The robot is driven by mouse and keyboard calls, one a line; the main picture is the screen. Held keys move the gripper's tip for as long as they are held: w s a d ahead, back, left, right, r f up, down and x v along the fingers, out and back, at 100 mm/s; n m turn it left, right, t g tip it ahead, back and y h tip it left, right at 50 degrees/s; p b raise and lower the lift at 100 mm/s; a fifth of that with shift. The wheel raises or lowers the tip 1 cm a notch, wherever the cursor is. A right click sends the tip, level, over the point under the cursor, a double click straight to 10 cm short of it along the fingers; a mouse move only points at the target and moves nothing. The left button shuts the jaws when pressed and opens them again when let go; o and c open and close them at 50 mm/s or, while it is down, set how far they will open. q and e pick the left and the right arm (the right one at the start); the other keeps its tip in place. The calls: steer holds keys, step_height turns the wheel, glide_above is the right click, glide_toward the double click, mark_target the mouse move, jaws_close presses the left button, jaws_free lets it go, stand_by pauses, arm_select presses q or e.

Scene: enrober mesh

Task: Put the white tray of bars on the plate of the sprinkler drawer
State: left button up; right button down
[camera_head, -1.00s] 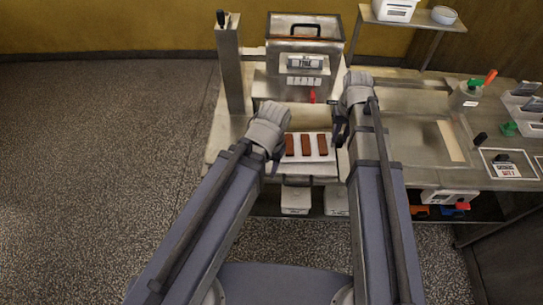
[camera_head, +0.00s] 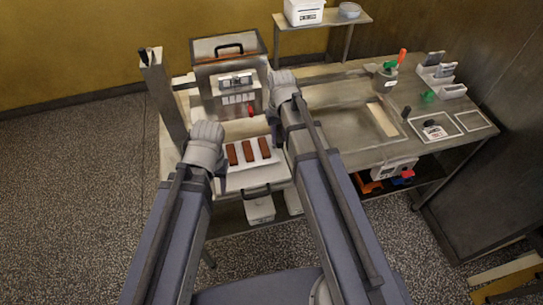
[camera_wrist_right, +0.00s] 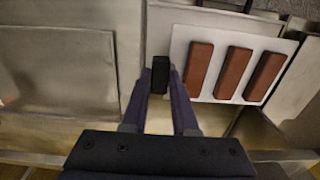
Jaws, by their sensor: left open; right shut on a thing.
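The white tray (camera_head: 250,167) bears three brown bars and lies over the plate of the pulled-out sprinkler drawer (camera_head: 266,181). In the right wrist view the tray (camera_wrist_right: 225,33) is right of my fingers; I cannot tell whether it rests fully on the plate. My right gripper (camera_head: 275,130) is at the tray's right side. In the right wrist view this gripper (camera_wrist_right: 160,85) is shut on a black block (camera_wrist_right: 160,73) at the tray's edge, apparently its grip. My left gripper (camera_head: 220,180) is open beside the tray's left side; its fingertips are partly hidden.
The sprinkler machine (camera_head: 228,75) stands behind the tray, with a grey post (camera_head: 165,100) at its left. A shelf (camera_head: 325,20) stands behind.

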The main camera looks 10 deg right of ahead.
steer(key=shift+f+b, duration=3.45)
steer(key=shift+f, duration=0.55)
steer(key=shift+r, duration=0.15)
steer(key=c, duration=1.2)
jaws_free()
steer(key=shift+f, duration=0.2)
steer(key=o, duration=0.5)
steer(key=shift+r, duration=0.15)
step_height(320, 180, up, 12)
steer(key=p, duration=1.2)
steer(key=shift+r, duration=0.1)
steer(key=s+a+n, duration=0.1)
steer(key=s+a, duration=0.2)
steer(key=s, duration=0.1)
steer(key=s+a+n, duration=0.1)
steer(key=s+a, duration=0.3)
steer(key=s, duration=0.1)
steer(key=s+a+n+h, duration=0.1)
steer(key=s+a, duration=0.2)
steer(key=s, duration=0.2)
steer(key=shift+s+a, duration=0.15)
steer(key=shift+a, duration=0.1)
